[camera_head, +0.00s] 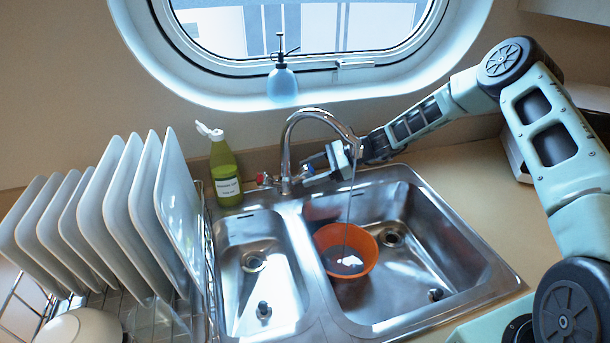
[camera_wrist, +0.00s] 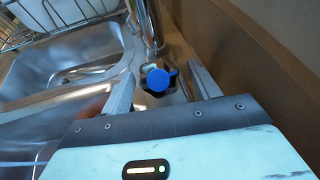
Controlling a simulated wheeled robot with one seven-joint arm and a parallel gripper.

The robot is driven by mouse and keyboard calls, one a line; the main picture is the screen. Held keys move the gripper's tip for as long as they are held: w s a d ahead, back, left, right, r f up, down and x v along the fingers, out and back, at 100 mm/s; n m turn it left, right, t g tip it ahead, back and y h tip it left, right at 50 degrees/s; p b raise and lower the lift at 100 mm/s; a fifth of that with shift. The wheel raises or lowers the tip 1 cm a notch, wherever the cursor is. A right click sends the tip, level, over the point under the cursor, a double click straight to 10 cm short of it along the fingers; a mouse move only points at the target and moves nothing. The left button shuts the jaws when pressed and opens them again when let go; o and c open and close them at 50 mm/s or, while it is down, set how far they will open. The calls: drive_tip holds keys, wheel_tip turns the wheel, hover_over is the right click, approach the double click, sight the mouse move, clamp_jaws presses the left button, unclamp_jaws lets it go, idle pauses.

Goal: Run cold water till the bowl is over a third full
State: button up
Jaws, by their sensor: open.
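An orange bowl (camera_head: 346,251) sits in the right basin of the steel sink (camera_head: 412,292). A thin stream of water (camera_head: 349,215) falls from the curved faucet (camera_head: 287,135) into it. Some water shows in the bowl; its exact level is hard to tell. The blue-capped tap knob (camera_wrist: 158,80) lies between the fingers of my gripper (camera_wrist: 157,85) in the wrist view. The fingers are open, one on each side of the knob, apart from it. In the head view my gripper (camera_head: 318,168) is right of the faucet base. A red-marked knob (camera_head: 264,179) is on the faucet's left side.
A rack of white plates (camera_head: 115,215) stands left of the sink. A green soap bottle (camera_head: 225,175) stands behind the left basin (camera_head: 240,270). A blue spray bottle (camera_head: 282,82) is on the porthole sill. The counter right of the sink is mostly clear.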

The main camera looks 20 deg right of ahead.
drive_tip(key=b+v, duration=0.3)
drive_tip(key=v, duration=1.2)
drive_tip(key=shift+d, duration=0.2)
idle(6.3)
